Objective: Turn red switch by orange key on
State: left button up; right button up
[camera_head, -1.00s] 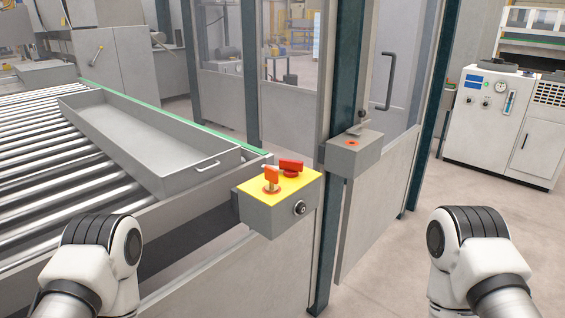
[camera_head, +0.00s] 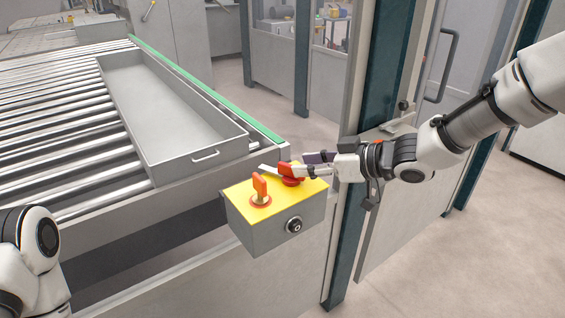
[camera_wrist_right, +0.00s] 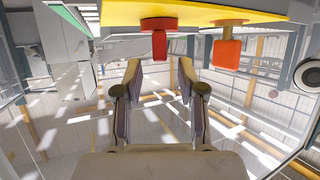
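The red switch (camera_head: 291,180) sits on the yellow top (camera_head: 283,200) of a grey control box, partly hidden behind my right gripper. The orange key (camera_head: 260,187) stands upright beside it, to its left. My right gripper (camera_head: 272,171) reaches in from the right over the box, at the red switch. In the right wrist view the two fingers (camera_wrist_right: 159,70) are apart, with the red switch handle (camera_wrist_right: 159,44) in line with the gap between them. The orange key (camera_wrist_right: 227,54) is to the right of the fingers there. I cannot tell whether the fingers touch the switch. My left gripper is out of view.
A black round knob or lock (camera_head: 293,225) is on the box's front. A roller conveyor (camera_head: 70,110) with a grey tray (camera_head: 200,166) lies to the left. A dark post (camera_head: 352,240) and a grey panel stand close to the box's right.

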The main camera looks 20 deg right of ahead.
aim_at(291, 165)
jog(key=x, duration=0.4)
jog(key=shift+w+a+f, duration=0.1)
jog(key=shift+a+f, duration=0.05)
jog(key=shift+w+a+f, duration=0.1)
jog(key=shift+w+f, duration=0.05)
jog(key=shift+w, duration=0.15)
jog(key=shift+s, duration=0.15)
jog(key=shift+c, duration=1)
grip_shut()
